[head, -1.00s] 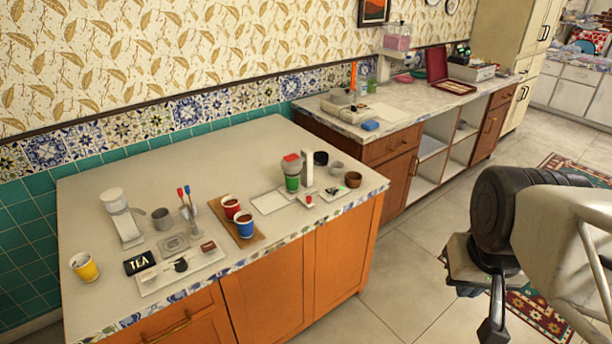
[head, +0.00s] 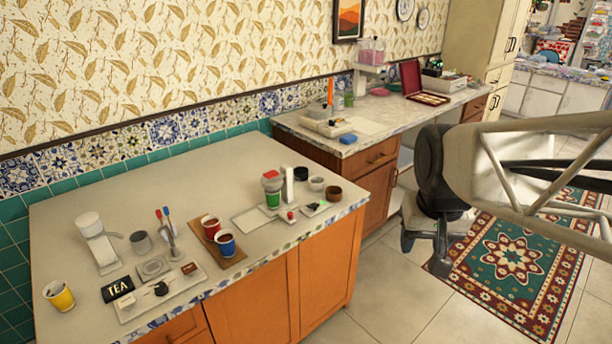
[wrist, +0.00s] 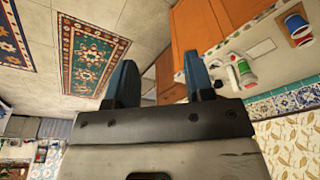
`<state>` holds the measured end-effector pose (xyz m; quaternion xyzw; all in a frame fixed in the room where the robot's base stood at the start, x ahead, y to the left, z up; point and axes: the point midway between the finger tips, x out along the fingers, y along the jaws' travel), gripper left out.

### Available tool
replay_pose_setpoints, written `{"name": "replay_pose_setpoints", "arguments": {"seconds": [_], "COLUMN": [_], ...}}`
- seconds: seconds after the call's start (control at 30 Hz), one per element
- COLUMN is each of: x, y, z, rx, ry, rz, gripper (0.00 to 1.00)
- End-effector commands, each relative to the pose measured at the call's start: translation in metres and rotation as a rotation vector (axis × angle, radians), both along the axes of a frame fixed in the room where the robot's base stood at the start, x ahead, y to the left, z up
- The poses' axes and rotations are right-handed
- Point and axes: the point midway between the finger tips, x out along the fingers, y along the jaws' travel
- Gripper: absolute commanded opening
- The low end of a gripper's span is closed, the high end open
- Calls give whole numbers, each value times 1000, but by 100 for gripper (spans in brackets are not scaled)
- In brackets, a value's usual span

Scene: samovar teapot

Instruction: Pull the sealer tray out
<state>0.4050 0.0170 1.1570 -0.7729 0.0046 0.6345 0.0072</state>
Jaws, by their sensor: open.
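What looks like the sealer is a white upright post (head: 288,184) near the right end of the near counter. A green cup with a red top (head: 271,190) stands against its left side. A flat white plate (head: 250,219) lies at its foot, to the left; I cannot tell if this is the sealer tray. My gripper (head: 424,246) hangs over the floor to the right of the counter, clear of the sealer. In the wrist view my gripper (wrist: 162,78) has its two blue fingers wide apart with nothing between them. The green cup also shows there (wrist: 244,72), to the right.
A red cup (head: 210,228) and a blue cup (head: 226,243) stand on a brown board. A brown bowl (head: 334,193) is right of the sealer. A yellow cup (head: 60,296) is at the far left. A patterned rug (head: 515,262) covers open floor.

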Motion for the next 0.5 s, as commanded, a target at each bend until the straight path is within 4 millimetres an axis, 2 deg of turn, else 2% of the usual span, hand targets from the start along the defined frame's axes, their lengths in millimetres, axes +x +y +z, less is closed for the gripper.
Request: {"name": "replay_pose_setpoints", "arguments": {"seconds": [0.5], "x": [111], "y": [38], "z": [-3], "rx": [9], "ry": [44], "rz": [7], "gripper": [48]}}
